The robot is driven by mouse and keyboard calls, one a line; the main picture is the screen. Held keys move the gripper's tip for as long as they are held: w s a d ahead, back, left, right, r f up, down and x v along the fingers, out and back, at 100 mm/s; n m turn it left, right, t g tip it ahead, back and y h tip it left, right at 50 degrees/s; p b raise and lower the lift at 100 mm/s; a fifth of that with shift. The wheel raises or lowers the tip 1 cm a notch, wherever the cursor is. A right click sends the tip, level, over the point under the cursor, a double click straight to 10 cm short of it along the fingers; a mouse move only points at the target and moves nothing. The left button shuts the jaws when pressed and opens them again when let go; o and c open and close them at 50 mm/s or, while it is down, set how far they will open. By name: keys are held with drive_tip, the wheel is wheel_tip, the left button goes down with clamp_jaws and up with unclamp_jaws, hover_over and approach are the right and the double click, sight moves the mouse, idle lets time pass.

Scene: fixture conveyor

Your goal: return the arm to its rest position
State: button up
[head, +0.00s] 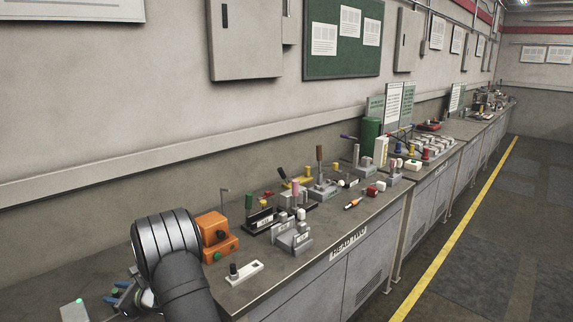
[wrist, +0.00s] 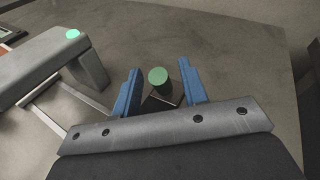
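My gripper (wrist: 159,66) is open in the wrist view, its two blue fingers spread apart. A green-topped cylinder (wrist: 158,78) on a small dark base shows between the fingers, with a visible gap on each side. Nothing is clamped. I cannot tell how far the fingertips are above the bench. In the head view, my gripper (head: 118,292) is low at the left end of the bench, partly hidden by my arm, which crosses the lower left of the picture.
A grey block with a lit green button (wrist: 72,34) stands left of the gripper. Right of my arm are an orange block (head: 216,236), a white plate with a dark knob (head: 243,271) and several lever fixtures (head: 293,236). The bench (head: 330,225) runs along the wall.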

drive_tip(key=v, duration=1.7)
drive_tip(key=shift+d, duration=0.2)
drive_tip(key=x, duration=1.8)
drive_tip(key=shift+s, duration=0.15)
drive_tip(key=shift+a+r, duration=0.1)
drive_tip(key=shift+a, duration=0.05)
drive_tip(key=shift+r+h, duration=0.15)
drive_tip(key=shift+h, duration=0.15)
drive_tip(key=shift+w+a+m+g+h, duration=0.2)
drive_tip(key=shift+w+m+g+h, duration=0.25)
drive_tip(key=shift+g+h, duration=0.2)
drive_tip(key=shift+y, duration=0.45)
drive_tip(key=v, duration=1.5)
drive_tip(key=shift+s+d+f, duration=0.2)
drive_tip(key=shift+d+f, duration=0.15)
drive_tip(key=shift+x, duration=1.4)
drive_tip(key=shift+r, duration=0.1)
